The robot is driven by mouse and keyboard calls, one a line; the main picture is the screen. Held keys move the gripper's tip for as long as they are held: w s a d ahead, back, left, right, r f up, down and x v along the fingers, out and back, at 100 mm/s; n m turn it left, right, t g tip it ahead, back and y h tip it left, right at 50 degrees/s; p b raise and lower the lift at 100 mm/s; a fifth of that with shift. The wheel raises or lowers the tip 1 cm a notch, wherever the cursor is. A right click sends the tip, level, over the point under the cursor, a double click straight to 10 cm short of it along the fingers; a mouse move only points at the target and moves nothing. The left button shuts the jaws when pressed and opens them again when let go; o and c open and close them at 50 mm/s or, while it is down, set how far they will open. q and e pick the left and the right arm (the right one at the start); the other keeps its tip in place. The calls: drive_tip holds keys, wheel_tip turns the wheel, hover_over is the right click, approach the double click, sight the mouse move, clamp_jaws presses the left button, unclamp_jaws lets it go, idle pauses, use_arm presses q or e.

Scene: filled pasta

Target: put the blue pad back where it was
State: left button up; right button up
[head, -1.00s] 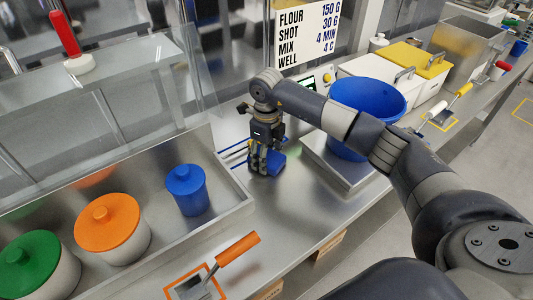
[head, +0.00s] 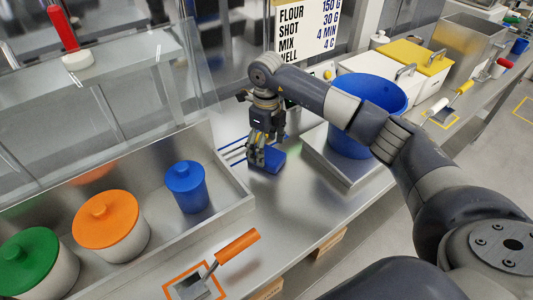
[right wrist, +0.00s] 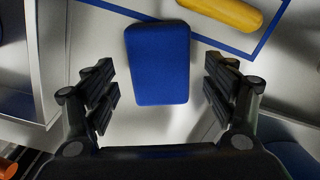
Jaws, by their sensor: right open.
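The blue pad (head: 270,160) lies on the steel counter, at the near edge of a blue outline (head: 232,148). In the right wrist view the pad (right wrist: 158,62) shows whole, partly over one line of the blue outline (right wrist: 125,10). My right gripper (head: 256,153) is just above the pad. In the right wrist view its fingers (right wrist: 160,90) are spread wide, one to each side of the pad, with visible gaps. My left gripper is not in view.
A yellow object (right wrist: 225,10) lies inside the outline, close to the pad. A steel tray (head: 235,205) with lidded jars is at left. A blue bucket (head: 365,110) stands on a steel platform (head: 345,180) at right. An orange-handled scraper (head: 236,247) lies in front.

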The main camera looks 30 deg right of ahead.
sight(266, 153)
wheel_tip(266, 153, up, 9)
drive_tip(key=b, duration=0.2)
drive_tip(key=shift+r, duration=0.2)
